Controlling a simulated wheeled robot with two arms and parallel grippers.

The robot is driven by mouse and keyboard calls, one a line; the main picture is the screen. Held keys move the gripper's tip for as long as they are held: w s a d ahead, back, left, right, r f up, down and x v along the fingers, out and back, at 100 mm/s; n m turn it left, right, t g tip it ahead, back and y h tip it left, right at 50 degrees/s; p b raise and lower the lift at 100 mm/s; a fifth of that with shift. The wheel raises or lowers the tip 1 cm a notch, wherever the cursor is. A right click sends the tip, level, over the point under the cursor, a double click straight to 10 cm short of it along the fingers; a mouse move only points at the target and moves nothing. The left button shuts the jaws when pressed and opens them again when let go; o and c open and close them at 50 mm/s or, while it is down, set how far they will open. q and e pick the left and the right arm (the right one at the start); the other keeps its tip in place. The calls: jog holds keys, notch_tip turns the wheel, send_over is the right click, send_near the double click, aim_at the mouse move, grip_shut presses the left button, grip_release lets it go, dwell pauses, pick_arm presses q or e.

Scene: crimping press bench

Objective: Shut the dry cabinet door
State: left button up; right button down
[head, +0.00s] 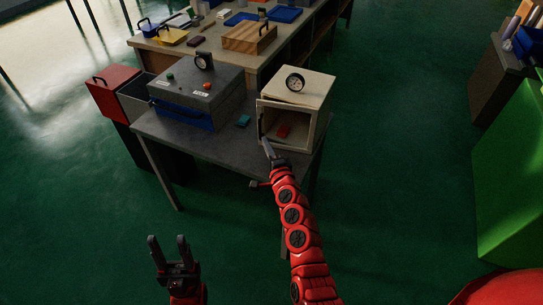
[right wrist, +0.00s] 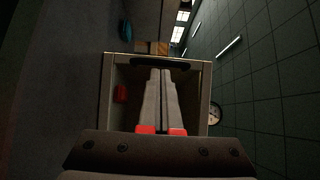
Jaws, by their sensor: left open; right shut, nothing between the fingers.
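The dry cabinet (head: 318,90) is a beige box with a round gauge on top, at the right end of the grey bench. Its framed door (head: 290,107) looks slightly ajar at the left, handle side; the exact gap is hard to tell. The dark handle (right wrist: 160,63) is upright on the door's left side. A red item (head: 282,131) shows inside. My right gripper (head: 267,147) is shut and empty, its tips in front of the door near the handle; I cannot tell whether they touch. My left gripper (head: 167,243) is open and empty, low in front of the bench.
A grey machine (head: 200,95) with a gauge stands left of the cabinet, with a small teal item (head: 243,120) between them. A red bin (head: 112,88) is at the far left. Another table (head: 210,40) stands behind. A green block (head: 515,170) is at right.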

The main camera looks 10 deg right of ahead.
aim_at(260, 132)
jog(key=shift+x, duration=1.65)
